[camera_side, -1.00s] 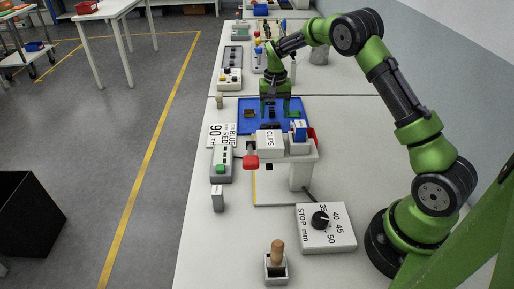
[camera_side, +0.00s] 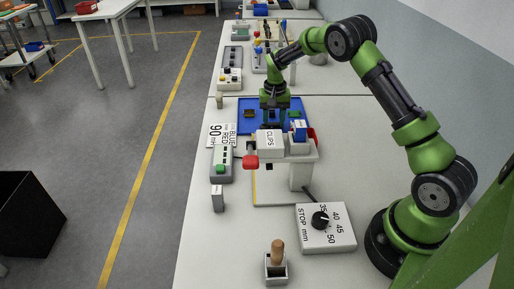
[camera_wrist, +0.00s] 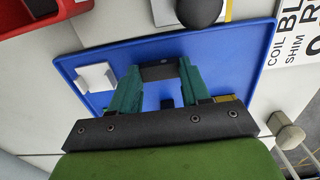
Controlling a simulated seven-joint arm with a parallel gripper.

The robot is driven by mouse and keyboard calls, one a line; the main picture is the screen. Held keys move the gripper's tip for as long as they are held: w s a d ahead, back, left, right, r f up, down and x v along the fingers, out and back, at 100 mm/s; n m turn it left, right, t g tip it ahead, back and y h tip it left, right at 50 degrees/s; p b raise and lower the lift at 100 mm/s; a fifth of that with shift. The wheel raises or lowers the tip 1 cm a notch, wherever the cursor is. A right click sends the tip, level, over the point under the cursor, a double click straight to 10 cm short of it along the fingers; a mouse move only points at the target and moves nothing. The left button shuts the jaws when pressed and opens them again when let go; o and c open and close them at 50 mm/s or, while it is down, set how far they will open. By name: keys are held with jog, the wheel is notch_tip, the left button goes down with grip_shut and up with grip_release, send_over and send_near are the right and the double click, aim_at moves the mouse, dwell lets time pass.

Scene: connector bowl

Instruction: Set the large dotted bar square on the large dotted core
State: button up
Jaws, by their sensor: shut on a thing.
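My gripper (camera_side: 271,124) is low over the blue tray in the side view. In the wrist view its green fingers (camera_wrist: 158,80) are shut on a dark piece (camera_wrist: 158,72), which spans between the fingertips. I see no dots on it, so I cannot tell whether it is the large dotted bar. A white piece (camera_wrist: 97,77) lies on the tray beside the fingers. A dark brown piece (camera_side: 250,114) lies on the tray to the left of my gripper in the side view. I cannot tell which piece is the large dotted core.
The blue tray (camera_side: 246,103) lies flat on the white table. A STOP mm dial box (camera_side: 326,228) stands nearer. Printed cards (camera_side: 222,130) lie left of the tray.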

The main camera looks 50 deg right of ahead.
aim_at(273, 124)
jog(key=shift+c, duration=0.5)
jog(key=shift+r, duration=2.55)
jog(key=s+a+r+n, duration=0.2)
jog(key=a+r+n, duration=0.1)
jog(key=n, duration=0.3)
jog(key=s+a+r+n, duration=0.2)
jog(key=a+n, duration=0.2)
jog(key=n, duration=0.2)
jog(key=s+a+r+n, duration=0.2)
jog(key=a+r+n, duration=0.1)
jog(key=n, duration=0.3)
jog(key=shift+s+a+r, duration=0.25)
jog(key=shift+a+r, duration=0.1)
jog(key=shift+a, duration=0.35)
jog(key=shift+f, duration=0.15)
jog(key=shift+f, duration=4.15)
